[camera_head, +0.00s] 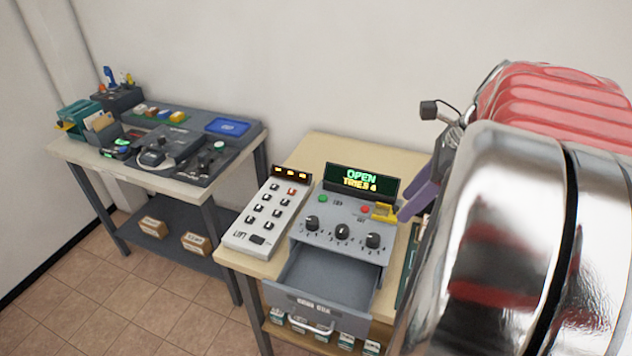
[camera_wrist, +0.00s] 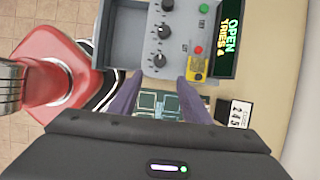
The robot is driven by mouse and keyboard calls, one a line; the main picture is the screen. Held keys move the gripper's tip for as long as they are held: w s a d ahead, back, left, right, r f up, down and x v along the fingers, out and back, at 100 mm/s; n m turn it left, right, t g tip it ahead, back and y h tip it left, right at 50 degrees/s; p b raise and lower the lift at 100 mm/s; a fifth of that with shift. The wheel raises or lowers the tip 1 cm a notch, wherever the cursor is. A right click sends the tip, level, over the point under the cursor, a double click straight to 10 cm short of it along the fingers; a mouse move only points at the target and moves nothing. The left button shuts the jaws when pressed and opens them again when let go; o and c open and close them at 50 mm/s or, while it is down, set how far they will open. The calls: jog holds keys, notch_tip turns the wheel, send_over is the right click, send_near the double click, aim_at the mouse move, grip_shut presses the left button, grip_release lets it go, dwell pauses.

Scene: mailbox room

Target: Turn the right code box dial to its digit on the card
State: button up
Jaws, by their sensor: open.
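The grey code box (camera_head: 340,215) stands on the right table, its display (camera_head: 361,180) reading "OPEN" and "TRIES 4". Its right dial (camera_head: 373,240) is the rightmost of three black knobs. In the wrist view the right dial (camera_wrist: 159,60) is the knob closest to my gripper. My gripper (camera_wrist: 157,92) is open with nothing between its purple fingers, apart from the dial. A purple finger also shows in the head view right of the box. A small white card (camera_wrist: 238,113) shows digits that look like 2 4 5. The dial's exact setting is too small to read.
The box's drawer (camera_head: 325,280) is pulled out and looks empty. A yellow piece (camera_head: 384,212) sits at the box's right edge. A keypad unit (camera_head: 268,215) stands left of the box. Another table (camera_head: 75,150) with equipment is at the back left.

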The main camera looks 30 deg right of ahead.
aim_at(375, 237)
jog(key=x, duration=1.3)
jog(key=shift+f, duration=0.15)
jog(key=shift+c, duration=0.2)
